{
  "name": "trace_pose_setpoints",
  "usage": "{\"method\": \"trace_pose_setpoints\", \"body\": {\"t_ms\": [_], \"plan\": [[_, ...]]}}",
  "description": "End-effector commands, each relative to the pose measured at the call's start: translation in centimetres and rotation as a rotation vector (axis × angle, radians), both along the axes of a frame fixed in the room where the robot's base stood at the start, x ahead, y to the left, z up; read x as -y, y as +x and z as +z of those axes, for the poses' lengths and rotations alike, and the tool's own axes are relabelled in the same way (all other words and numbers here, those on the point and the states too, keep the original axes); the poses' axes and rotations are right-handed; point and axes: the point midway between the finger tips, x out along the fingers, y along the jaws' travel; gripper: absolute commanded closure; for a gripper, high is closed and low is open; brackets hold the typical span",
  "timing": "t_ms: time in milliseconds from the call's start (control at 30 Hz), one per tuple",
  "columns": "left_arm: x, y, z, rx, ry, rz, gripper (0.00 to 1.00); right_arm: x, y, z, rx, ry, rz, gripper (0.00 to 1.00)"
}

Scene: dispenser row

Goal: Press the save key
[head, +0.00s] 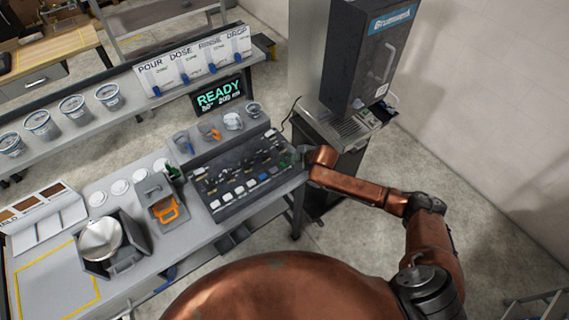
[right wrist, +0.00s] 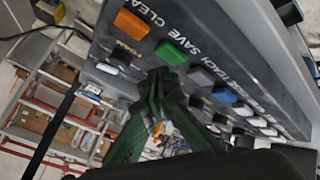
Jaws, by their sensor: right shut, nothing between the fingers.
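The dark key panel (head: 232,207) lies on the bench in the head view, at the left of my right gripper (head: 300,155). In the right wrist view the green key (right wrist: 171,52) sits beside the word SAVE. An orange key (right wrist: 132,24) beside CLEAR is on one side of it and a grey key (right wrist: 201,76) on the other. My right gripper (right wrist: 161,76) is shut and empty, its dark green fingertips close to the green key. I cannot tell whether they touch it. My left gripper is not in view.
A blue key (right wrist: 224,95) and several white keys share the panel. A display (head: 218,96) behind it reads READY. A tall dark machine (head: 366,55) stands at the right. Cups and an orange-handled item (head: 166,210) stand near the panel.

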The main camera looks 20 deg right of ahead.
Motion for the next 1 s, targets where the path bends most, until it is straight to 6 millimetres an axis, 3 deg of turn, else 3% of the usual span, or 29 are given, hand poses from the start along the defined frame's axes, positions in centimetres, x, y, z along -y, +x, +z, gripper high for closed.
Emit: {"method": "trace_pose_setpoints", "body": {"t_ms": [1000], "plan": [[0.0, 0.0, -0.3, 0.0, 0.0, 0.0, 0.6, 0.0, 0.0, -1.2, 0.0, 0.0, 0.0, 1.0]]}}
